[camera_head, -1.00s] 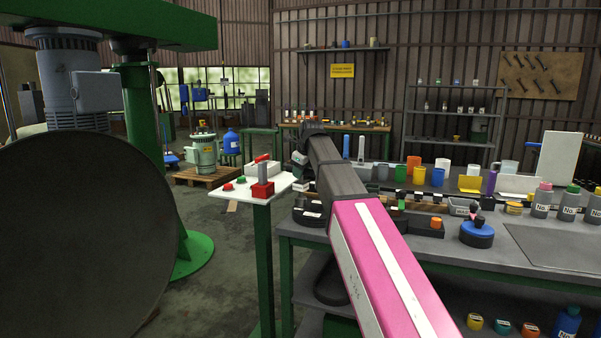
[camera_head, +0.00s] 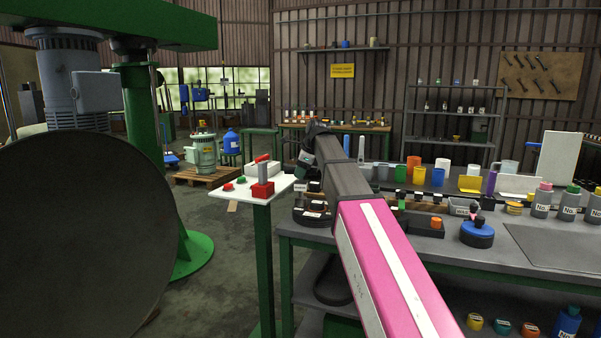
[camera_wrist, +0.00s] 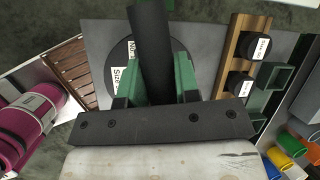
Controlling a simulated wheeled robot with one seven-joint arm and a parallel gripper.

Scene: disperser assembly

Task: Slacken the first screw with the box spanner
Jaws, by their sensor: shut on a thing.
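My gripper (camera_wrist: 155,78) has green fingers closed around a thick black cylinder (camera_wrist: 150,40), which looks like the box spanner. The cylinder stands tilted and runs up out of the top of the wrist view. Behind it lies a black round base (camera_wrist: 117,62) with white labels. In the head view my gripper (camera_head: 304,163) hangs over the near left corner of the bench, above dark labelled pieces (camera_head: 312,212). The disperser (camera_head: 140,110) is the large green machine at the left, with a big dark disc in front. I cannot make out its screws.
A white panel on a green post (camera_head: 255,193) carries red and green buttons left of the bench (camera_head: 460,265). Cups and bottles (camera_head: 545,200) crowd the bench to the right. A wooden rack (camera_wrist: 232,70) shows in the wrist view. Floor is open between post and disperser.

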